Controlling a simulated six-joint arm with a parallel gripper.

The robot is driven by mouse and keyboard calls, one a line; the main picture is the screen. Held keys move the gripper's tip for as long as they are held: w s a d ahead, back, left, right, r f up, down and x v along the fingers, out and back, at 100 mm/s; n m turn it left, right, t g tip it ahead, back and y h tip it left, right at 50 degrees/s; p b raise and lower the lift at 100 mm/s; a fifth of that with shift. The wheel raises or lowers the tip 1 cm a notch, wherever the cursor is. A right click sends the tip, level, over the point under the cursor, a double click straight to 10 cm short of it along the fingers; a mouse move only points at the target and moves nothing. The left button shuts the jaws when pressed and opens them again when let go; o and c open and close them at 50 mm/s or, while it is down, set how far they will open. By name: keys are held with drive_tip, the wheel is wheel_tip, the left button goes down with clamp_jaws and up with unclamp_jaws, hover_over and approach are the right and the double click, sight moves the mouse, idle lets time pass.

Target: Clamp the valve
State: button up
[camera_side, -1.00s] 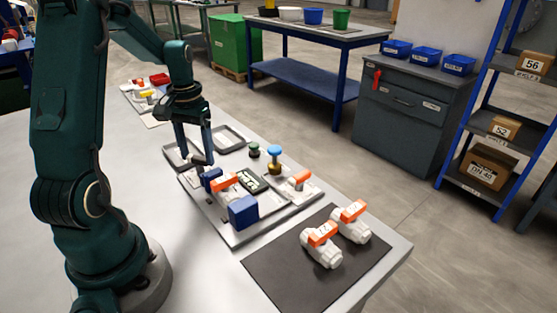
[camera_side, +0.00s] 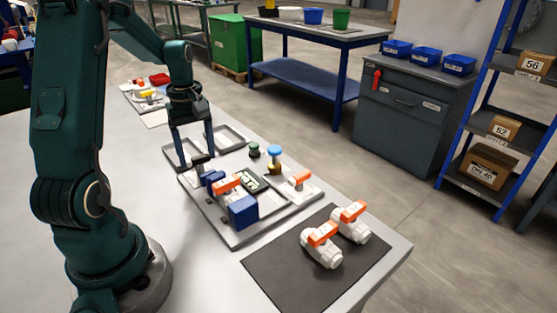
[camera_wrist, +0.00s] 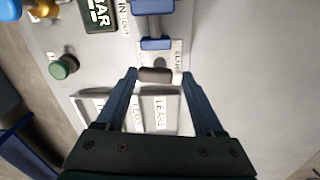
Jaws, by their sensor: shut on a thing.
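A white valve with an orange handle (camera_side: 228,183) sits on the press plate in the side view, between a large blue block (camera_side: 243,212) and a smaller blue jaw (camera_side: 212,180). The valve does not show in the wrist view, and I cannot tell whether both blocks touch it. My gripper (camera_side: 195,160) is behind the small jaw, fingers pointing down. In the wrist view my gripper (camera_wrist: 161,75) has its fingertips at the two ends of a dark clamp handle (camera_wrist: 155,75) and is shut on it. Blue clamp parts (camera_wrist: 155,43) lie just ahead of the handle.
Two more orange-handled valves (camera_side: 335,236) rest on a dark mat (camera_side: 290,265) at right. A green knob (camera_wrist: 65,67) and a blue-topped post (camera_side: 274,153) stand beside the press. Grey trays (camera_side: 230,138) lie behind. The table at left is bare.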

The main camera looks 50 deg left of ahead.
sight(197, 157)
drive_tip(key=shift+r+n, duration=0.1)
drive_tip(key=shift+n, duration=0.6)
drive_tip(key=o, duration=1.1)
drive_tip(key=shift+r, duration=2.55)
